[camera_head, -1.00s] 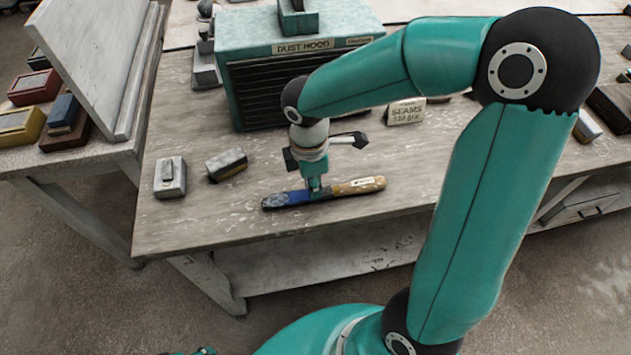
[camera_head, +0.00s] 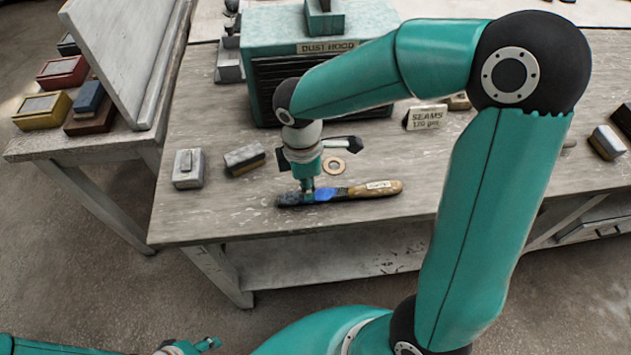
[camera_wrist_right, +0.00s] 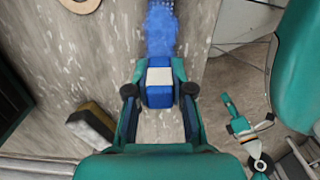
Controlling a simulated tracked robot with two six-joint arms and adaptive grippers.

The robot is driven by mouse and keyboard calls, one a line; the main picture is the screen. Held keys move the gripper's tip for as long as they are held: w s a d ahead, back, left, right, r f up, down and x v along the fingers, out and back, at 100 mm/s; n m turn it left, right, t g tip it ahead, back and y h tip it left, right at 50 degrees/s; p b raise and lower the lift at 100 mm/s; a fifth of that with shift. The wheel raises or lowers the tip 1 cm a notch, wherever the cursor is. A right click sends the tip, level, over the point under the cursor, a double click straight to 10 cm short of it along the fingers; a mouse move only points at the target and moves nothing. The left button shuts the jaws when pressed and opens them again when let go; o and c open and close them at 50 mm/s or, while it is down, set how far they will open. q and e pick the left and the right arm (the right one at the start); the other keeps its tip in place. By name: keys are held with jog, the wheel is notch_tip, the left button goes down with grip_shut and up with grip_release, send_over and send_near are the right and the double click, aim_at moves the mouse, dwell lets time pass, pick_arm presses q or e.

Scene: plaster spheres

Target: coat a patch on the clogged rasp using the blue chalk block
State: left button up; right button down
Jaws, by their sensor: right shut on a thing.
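The rasp (camera_head: 358,191) lies flat on the workbench, its labelled tan handle (camera_head: 385,187) to the right. A bright blue patch (camera_head: 332,195) covers part of it just right of my right gripper (camera_head: 308,188). My right gripper is shut on the blue chalk block (camera_wrist_right: 158,92), which has a pale band and sits over the rasp near its left end. In the right wrist view the blue coating (camera_wrist_right: 160,28) runs up from the block. The rasp under the block is hidden. My left gripper (camera_head: 208,344) is empty, low at the left, its fingers apart.
A grey block (camera_head: 188,168) and a grey-and-tan block (camera_head: 244,159) stand left of the rasp. A ring (camera_head: 334,166) lies behind it. The dust hood (camera_head: 262,45) and a "SEAMS" card (camera_head: 427,117) stand farther back. The bench's front edge is close.

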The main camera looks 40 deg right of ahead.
jog(key=shift+f+b, duration=0.5)
jog(key=shift+f, duration=0.1)
dwell(0.6)
jog(key=shift+w+a+r, duration=0.1)
jog(key=shift+w+a, duration=0.1)
jog(key=shift+a, duration=0.15)
jog(key=shift+w+a, duration=0.35)
jog(key=shift+a, duration=0.2)
jog(key=shift+s+d, duration=0.55)
jog(key=shift+d, duration=0.35)
jog(key=shift+s+d, duration=0.55)
jog(key=shift+d, duration=0.3)
jog(key=shift+w+a, duration=0.55)
jog(key=shift+a, duration=0.3)
jog(key=shift+w+a, duration=0.5)
jog(key=shift+a, duration=0.35)
